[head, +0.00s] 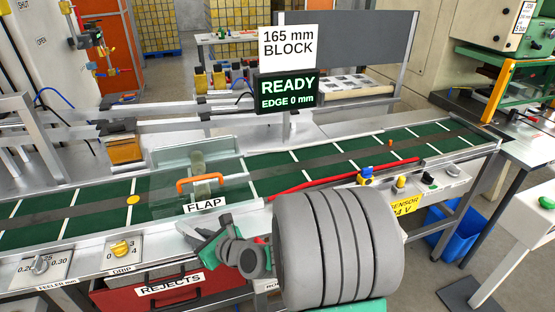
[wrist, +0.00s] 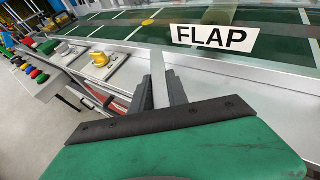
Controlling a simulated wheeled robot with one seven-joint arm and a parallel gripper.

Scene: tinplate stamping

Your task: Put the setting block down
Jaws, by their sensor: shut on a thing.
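My gripper (wrist: 162,92) is shut on a narrow light-grey bar, which I take to be the setting block (wrist: 159,78), upright between its two dark fingers in the wrist view. In the head view my gripper (head: 212,240) is at the conveyor's front edge, just below the FLAP label; my own arm hides much of it, and I cannot make out the block there. The bar is over or at the bare metal edge strip (wrist: 225,80); I cannot tell whether it touches.
The green conveyor (head: 270,178) runs behind, with a clear flap and orange handle (head: 199,182). A feeler plate (head: 42,267) and grip knob plate (head: 121,252) are at left. A red rejects bin (head: 165,292) is below. A screen reads READY, EDGE 0 mm (head: 286,92), under a 165 mm BLOCK sign (head: 289,41).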

